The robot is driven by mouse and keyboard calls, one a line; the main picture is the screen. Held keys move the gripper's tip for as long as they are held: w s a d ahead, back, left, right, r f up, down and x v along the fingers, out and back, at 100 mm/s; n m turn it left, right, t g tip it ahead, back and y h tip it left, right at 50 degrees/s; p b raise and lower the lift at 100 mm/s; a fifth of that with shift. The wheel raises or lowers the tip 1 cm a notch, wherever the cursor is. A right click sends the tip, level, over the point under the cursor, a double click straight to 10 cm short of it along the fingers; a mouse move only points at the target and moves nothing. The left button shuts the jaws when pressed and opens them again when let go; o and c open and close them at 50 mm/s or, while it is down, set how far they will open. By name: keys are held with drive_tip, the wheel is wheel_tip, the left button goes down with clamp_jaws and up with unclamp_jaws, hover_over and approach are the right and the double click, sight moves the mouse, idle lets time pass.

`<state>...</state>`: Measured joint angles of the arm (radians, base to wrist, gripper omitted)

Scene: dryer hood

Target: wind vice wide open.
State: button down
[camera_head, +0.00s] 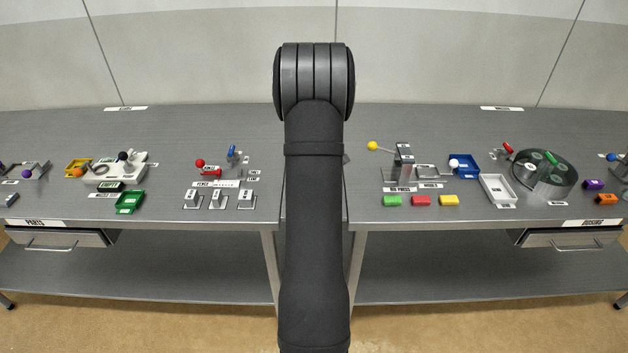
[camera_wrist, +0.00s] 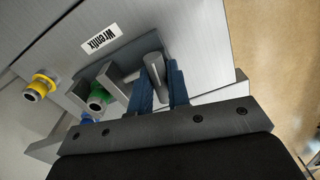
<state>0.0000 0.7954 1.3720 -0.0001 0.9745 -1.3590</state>
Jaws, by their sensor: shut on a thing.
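In the wrist view, my gripper (camera_wrist: 161,75) has its two blue fingers closed on either side of a grey upright rod (camera_wrist: 153,66), which looks like a handle of the vice. Beside it is a slate-blue and grey block with plate-like parts, which looks like the vice (camera_wrist: 119,82), next to a white "Wrenfix" label (camera_wrist: 100,38). The gap between the vice's jaws cannot be told clearly. In the head view my own arm fills the middle and hides my gripper and the vice.
In the wrist view, a green ringed part (camera_wrist: 98,98) is close beside the vice, with a yellow ringed part (camera_wrist: 41,85) farther left and a blue one (camera_wrist: 87,117) below. In the head view, the benches hold a bin press (camera_head: 404,165) and a dark round fixture (camera_head: 545,174).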

drive_tip(key=shift+n, duration=0.4)
drive_tip(key=c, duration=1.3)
unclamp_jaws()
drive_tip(key=shift+r, duration=0.1)
drive_tip(key=shift+r, duration=2.9)
drive_tip(key=shift+f, duration=0.1)
wheel_tip(320, 180, down, 6)
drive_tip(key=shift+r, duration=0.2)
drive_tip(key=shift+f, duration=0.15)
drive_tip(key=shift+m, duration=0.4)
